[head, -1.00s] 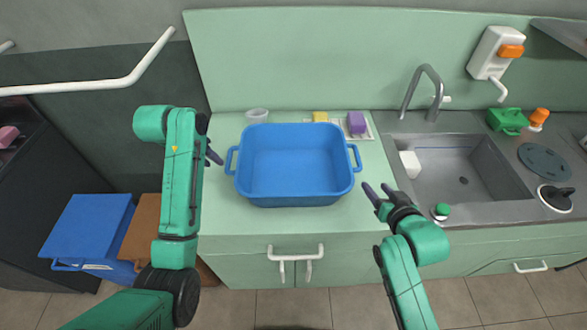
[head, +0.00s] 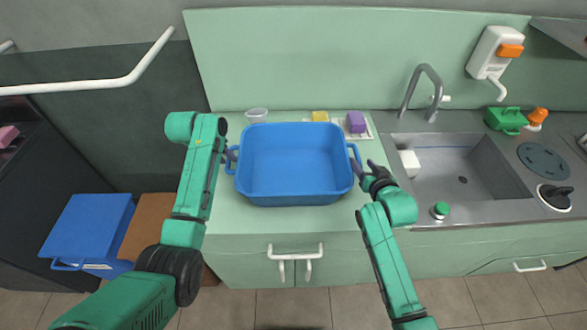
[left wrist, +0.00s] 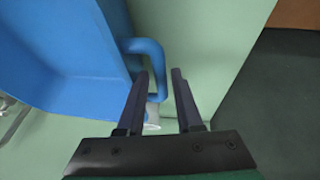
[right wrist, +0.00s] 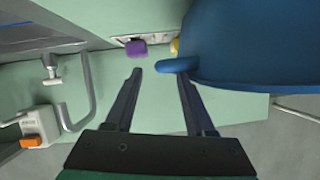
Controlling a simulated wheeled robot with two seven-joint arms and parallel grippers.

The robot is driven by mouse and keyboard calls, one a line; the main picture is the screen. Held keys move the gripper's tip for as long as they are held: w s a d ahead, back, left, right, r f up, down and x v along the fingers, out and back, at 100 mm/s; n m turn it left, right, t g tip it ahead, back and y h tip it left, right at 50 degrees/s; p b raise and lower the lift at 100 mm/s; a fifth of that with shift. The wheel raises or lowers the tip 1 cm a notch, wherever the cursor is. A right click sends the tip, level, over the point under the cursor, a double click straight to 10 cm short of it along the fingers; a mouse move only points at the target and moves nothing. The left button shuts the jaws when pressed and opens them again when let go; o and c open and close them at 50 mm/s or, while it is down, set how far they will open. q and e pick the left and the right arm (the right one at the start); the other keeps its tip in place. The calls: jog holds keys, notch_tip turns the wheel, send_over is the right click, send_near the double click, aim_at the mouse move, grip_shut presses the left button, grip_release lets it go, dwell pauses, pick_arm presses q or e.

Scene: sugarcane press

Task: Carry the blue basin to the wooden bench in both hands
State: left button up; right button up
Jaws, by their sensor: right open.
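The blue basin (head: 292,165) sits upright on the pale green counter, with a loop handle at each side. My left gripper (head: 231,153) is at its left handle; in the left wrist view the open fingers (left wrist: 160,75) point at the handle (left wrist: 150,47), part of which shows between them. My right gripper (head: 364,168) is at the right handle; in the right wrist view its open fingers (right wrist: 159,75) have the handle (right wrist: 177,65) near the right fingertip. Neither is closed on the basin. A brown top (head: 146,222), perhaps the wooden bench, is at lower left, partly hidden by my left arm.
A blue box (head: 88,225) stands left of the brown top. Behind the basin are a clear cup (head: 257,115), a yellow block (head: 320,116) and a purple block (head: 355,121). The sink (head: 460,175) and tap (head: 428,90) are to the right.

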aim_at(358, 155)
pick_arm(q)
jog(key=x, duration=0.5)
jog(key=shift+w+f, duration=0.1)
jog(key=shift+f, duration=0.05)
pick_arm(e)
jog(key=x, duration=0.5)
jog(key=shift+w+f, duration=0.1)
jog(key=shift+w, duration=0.05)
pick_arm(q)
jog(key=shift+c, duration=1.3)
pick_arm(e)
jog(key=shift+c, duration=1.3)
pick_arm(q)
grip_shut()
pick_arm(e)
grip_shut()
